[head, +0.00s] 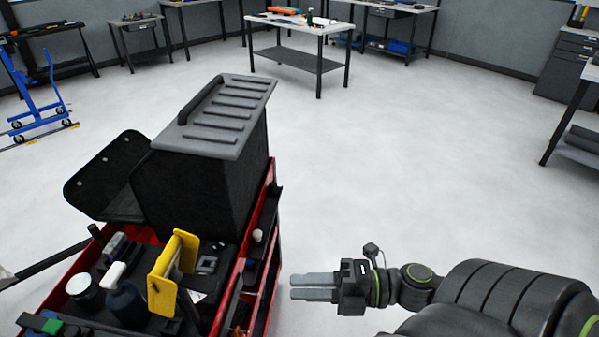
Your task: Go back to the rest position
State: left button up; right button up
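My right gripper (313,287) shows at the lower middle of the head view, on my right arm, which comes in from the lower right. Its two grey fingers point left and lie close together, with nothing between them. It hangs over the bare floor, just right of the red tool cart (262,290), apart from it. My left gripper is not in view.
The cart carries a black case with a grey ribbed top (228,105), a yellow tool (165,285), a dark bottle (126,305) and small items. A white-topped table (300,25) stands far back. The floor (400,160) at centre and right is clear.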

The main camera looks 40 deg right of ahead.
jog(key=w+d+f+m+t+h, duration=0.3)
jog(key=w+d+f+m+h, duration=0.2)
jog(key=d+f+m+h, duration=0.55)
jog(key=s+d+f+m+g+h, duration=0.2)
jog(key=d+f+m, duration=0.2)
jog(key=f, duration=0.7)
jog(key=s+d+f+m+g+h, duration=0.15)
jog(key=d+f+m, duration=0.3)
jog(key=f, duration=0.75)
jog(key=s+f+m+g+h, duration=0.25)
jog(key=s+f, duration=0.35)
jog(key=f, duration=0.3)
jog(key=s+a+f+m+g+y, duration=0.1)
jog(key=s+a+f+m+g, duration=0.2)
jog(key=s+a+f, duration=0.3)
jog(key=s+a+f+m+g+y, duration=0.1)
jog(key=s+a+f+m+g, duration=0.2)
jog(key=s, duration=0.9)
jog(key=a+f+g, duration=0.2)
jog(key=a+f, duration=0.2)
jog(key=f, duration=0.1)
jog(key=shift+a, duration=0.25)
jog(key=shift+m, duration=0.25)
